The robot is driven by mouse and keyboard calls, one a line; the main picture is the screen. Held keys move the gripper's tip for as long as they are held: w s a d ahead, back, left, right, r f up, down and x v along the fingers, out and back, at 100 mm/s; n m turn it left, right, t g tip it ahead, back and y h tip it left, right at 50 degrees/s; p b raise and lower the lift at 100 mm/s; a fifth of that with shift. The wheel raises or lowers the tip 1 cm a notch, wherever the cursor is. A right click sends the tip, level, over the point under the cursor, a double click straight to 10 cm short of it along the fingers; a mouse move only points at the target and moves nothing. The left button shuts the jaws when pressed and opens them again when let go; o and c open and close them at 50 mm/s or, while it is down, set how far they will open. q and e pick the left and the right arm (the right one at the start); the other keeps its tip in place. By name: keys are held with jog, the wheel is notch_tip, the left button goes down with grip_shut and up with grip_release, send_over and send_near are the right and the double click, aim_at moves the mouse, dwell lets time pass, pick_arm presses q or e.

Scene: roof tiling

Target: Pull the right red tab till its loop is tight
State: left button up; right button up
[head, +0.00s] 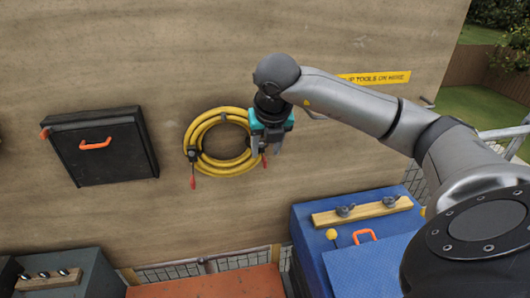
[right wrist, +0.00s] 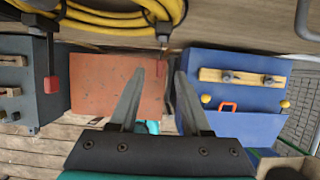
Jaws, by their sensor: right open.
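A coiled yellow hose (head: 208,124) hangs on the plywood wall, held by a dark loop at each side. The left red tab (head: 192,183) hangs below the left loop. The right red tab (head: 265,163) hangs at the coil's right side, close to my right gripper (head: 266,150). In the right wrist view, my right gripper (right wrist: 158,78) is open, its fingers pointing up toward the coil (right wrist: 110,18). The right tab (right wrist: 162,67) appears between and just beyond the fingertips, hard to pick out against the orange surface. The left tab (right wrist: 51,84) is well outside them. My left gripper is not in view.
A black box with an orange handle (head: 95,144) is on the wall to the left. Below stand a blue box (head: 310,222) with a wooden strip, an orange-red surface (head: 210,284) and a grey box (head: 85,262). A yellow sign (head: 385,77) is partly behind my arm.

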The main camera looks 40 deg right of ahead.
aim_at(264, 158)
jog(key=shift+x, duration=1.65)
grip_shut()
